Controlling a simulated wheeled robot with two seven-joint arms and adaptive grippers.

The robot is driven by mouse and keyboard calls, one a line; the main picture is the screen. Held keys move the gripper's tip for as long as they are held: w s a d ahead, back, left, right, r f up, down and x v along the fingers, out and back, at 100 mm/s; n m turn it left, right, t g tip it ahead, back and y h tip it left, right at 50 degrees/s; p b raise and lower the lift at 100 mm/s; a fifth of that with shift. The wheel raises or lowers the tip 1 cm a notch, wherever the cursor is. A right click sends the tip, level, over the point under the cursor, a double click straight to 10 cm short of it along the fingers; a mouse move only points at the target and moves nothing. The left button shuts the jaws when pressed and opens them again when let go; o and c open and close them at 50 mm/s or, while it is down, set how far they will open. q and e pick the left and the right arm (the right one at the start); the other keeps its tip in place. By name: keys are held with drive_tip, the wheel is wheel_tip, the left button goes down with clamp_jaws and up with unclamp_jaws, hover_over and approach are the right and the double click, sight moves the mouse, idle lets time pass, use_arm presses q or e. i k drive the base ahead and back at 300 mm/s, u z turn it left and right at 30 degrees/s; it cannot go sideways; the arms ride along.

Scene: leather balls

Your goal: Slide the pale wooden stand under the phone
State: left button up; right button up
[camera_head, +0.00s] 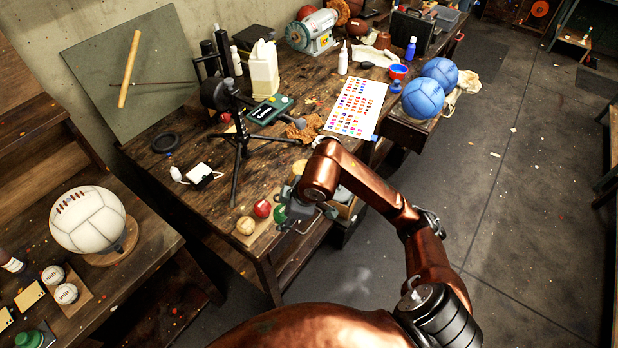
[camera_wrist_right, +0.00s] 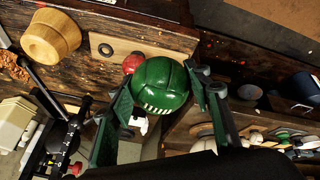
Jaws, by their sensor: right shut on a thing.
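My right gripper (camera_head: 292,216) is shut on a green leather ball (camera_head: 279,213) at the table's front edge. In the right wrist view the ball (camera_wrist_right: 162,86) sits between the two fingers (camera_wrist_right: 165,92). My left gripper is not in view.
A thin wooden board (camera_wrist_right: 110,46) lies by the table edge, with a red ball (camera_head: 262,208) at it. A black tripod (camera_head: 238,165) stands close by. A colour chart (camera_head: 357,107) and blue balls (camera_head: 423,97) are farther right. A white ball (camera_head: 88,219) rests on the left bench.

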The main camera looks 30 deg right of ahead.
sight(303, 168)
drive_tip(key=k, duration=0.3)
drive_tip(key=z, duration=1.1)
drive_tip(key=i, duration=0.7)
drive_tip(key=u, duration=1.2)
